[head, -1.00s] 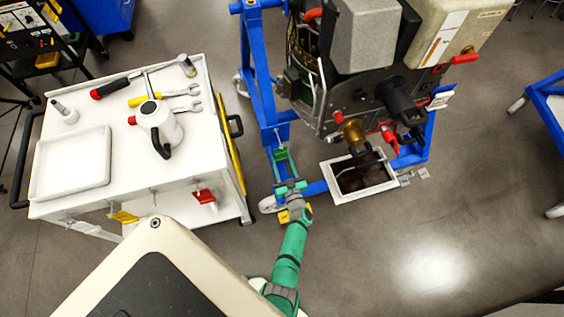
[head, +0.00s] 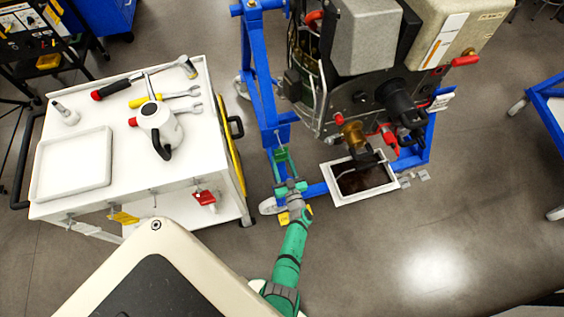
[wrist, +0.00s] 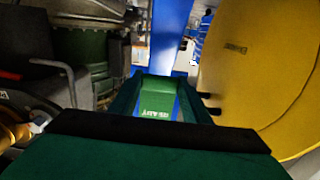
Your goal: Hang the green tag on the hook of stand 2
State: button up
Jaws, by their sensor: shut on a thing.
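The green tag (head: 281,155) is held at the end of my gripper (head: 284,172), in front of the blue stand (head: 263,75). In the wrist view the tag (wrist: 158,104) shows pale lettering and sits between the green fingers of my gripper (wrist: 160,95), which is shut on it. The blue upright (wrist: 168,38) of the stand rises just beyond the tag. I cannot make out the hook or the stand's number in either view, and I cannot tell whether the tag touches the stand.
A grey engine (head: 365,80) hangs in the stand, above a white-rimmed drip tray (head: 335,188). The white tool cart (head: 95,205) is close on the left. A large yellow disc (wrist: 250,70) fills the right of the wrist view. Open floor lies at lower right.

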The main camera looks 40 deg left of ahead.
jog(key=shift+a, duration=0.1)
jog(key=o, duration=1.7)
jog(key=shift+o, duration=0.2)
jog(key=v, duration=0.7)
